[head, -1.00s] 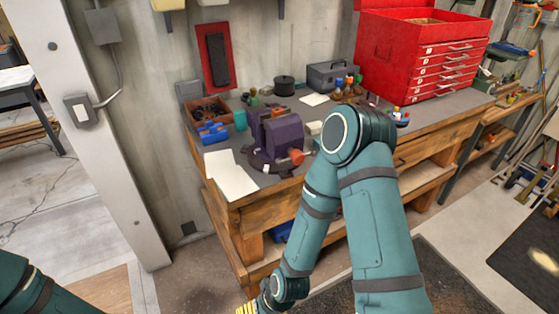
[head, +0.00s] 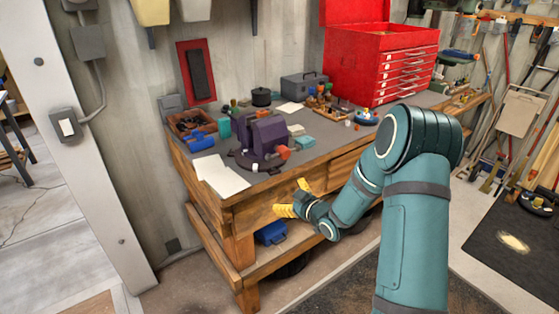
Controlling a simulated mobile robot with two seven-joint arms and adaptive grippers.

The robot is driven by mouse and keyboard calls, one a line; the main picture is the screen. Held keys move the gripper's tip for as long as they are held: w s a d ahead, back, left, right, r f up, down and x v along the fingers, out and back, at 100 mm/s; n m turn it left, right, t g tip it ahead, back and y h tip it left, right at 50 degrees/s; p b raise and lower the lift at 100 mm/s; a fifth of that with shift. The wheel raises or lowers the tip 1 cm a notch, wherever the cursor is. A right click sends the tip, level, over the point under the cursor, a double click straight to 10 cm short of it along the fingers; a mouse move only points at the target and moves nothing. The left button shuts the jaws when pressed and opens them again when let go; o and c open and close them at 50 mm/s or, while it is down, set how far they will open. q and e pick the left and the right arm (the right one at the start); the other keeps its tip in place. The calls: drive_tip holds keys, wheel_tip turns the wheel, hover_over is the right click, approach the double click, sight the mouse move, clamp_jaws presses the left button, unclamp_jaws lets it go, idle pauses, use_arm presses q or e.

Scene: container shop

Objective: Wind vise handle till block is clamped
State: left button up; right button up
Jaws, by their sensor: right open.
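The purple vise (head: 262,138) stands on the workbench near its front left part. An orange part (head: 284,153), which looks like the end of its handle, points toward the bench's front edge. I cannot make out a block between the vise jaws at this size. My right gripper (head: 291,198) has yellow fingers spread apart. It is empty, in front of the bench and lower than the vise, apart from the handle. My left gripper is not in view.
White paper (head: 220,176) lies left of the vise. A teal block (head: 304,142) and a beige block (head: 296,130) sit to its right. A red tool chest (head: 378,62) stands at the back right. The workbench's wooden front edge (head: 330,158) lies above my right gripper.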

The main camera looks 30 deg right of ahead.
sight(286, 156)
drive_tip(key=s+d+r+n+t, duration=0.1)
drive_tip(key=d+r+n+t, duration=0.25)
drive_tip(key=d+r, duration=0.3)
drive_tip(key=shift+n+g+y, duration=0.25)
drive_tip(key=shift+g+y, duration=0.15)
drive_tip(key=shift+g, duration=0.05)
drive_tip(key=w, duration=0.4)
drive_tip(key=w+a, duration=0.1)
drive_tip(key=w, duration=0.4)
drive_tip(key=w+r, duration=0.1)
drive_tip(key=w, duration=0.3)
drive_tip(key=shift+w+a+b, duration=0.3)
drive_tip(key=shift+a+b, duration=0.05)
drive_tip(key=shift+a, duration=0.05)
drive_tip(key=shift+f, duration=0.1)
drive_tip(key=c, duration=1.4)
drive_tip(key=shift+o, duration=0.2)
